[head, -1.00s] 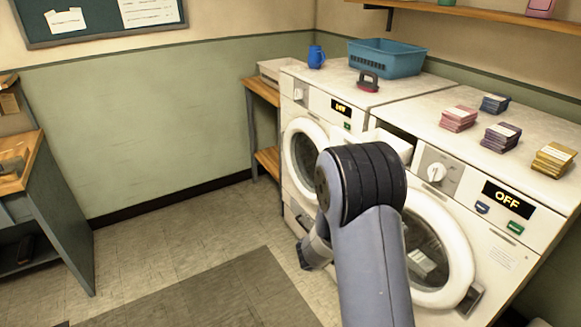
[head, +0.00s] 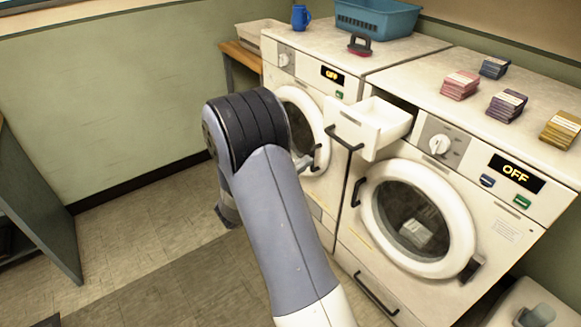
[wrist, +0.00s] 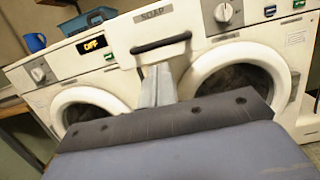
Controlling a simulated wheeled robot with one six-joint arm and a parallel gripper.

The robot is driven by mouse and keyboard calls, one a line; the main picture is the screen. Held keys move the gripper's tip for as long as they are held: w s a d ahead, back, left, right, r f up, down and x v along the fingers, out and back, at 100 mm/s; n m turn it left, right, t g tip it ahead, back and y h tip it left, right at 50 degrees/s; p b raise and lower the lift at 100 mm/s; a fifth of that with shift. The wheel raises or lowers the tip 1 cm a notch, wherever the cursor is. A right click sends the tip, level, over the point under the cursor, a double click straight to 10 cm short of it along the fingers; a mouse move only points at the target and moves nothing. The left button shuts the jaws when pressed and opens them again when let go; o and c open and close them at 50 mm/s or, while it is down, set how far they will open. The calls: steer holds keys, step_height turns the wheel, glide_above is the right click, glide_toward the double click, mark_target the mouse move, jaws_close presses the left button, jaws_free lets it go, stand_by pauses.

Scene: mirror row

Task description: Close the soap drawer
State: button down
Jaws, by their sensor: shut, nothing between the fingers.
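The white soap drawer (head: 378,122) sticks out, open, from the top left of the right-hand machine. Its dark bar handle (head: 345,138) is on its front. In the wrist view the drawer front (wrist: 122,27), labelled SOAP, faces me with its handle (wrist: 160,43) across it. My gripper (wrist: 157,72) is shut and empty, with its fingertips just below the handle in that view. I cannot tell whether they touch the drawer. In the head view my arm hides most of the gripper.
The left-hand machine (head: 350,92) stands close beside the right-hand one (head: 463,163), both with round doors closed and OFF displays. A blue basket (head: 375,20), a blue mug (head: 300,17), a red-based brush (head: 359,45) and several soap-like stacks sit on top. Floor at left is clear.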

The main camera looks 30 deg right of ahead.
steer(key=p+x, duration=0.1)
steer(key=x, duration=0.7)
steer(key=shift+d, duration=0.4)
steer(key=f+b+x, duration=0.1)
steer(key=x, duration=0.4)
steer(key=f+b+x, duration=0.1)
steer(key=x, duration=0.4)
steer(key=f+b+x, duration=0.1)
steer(key=x, duration=0.5)
steer(key=shift+s+d+f, duration=0.1)
steer(key=shift+d, duration=0.45)
steer(key=shift+d+r, duration=0.1)
steer(key=shift+r, duration=0.15)
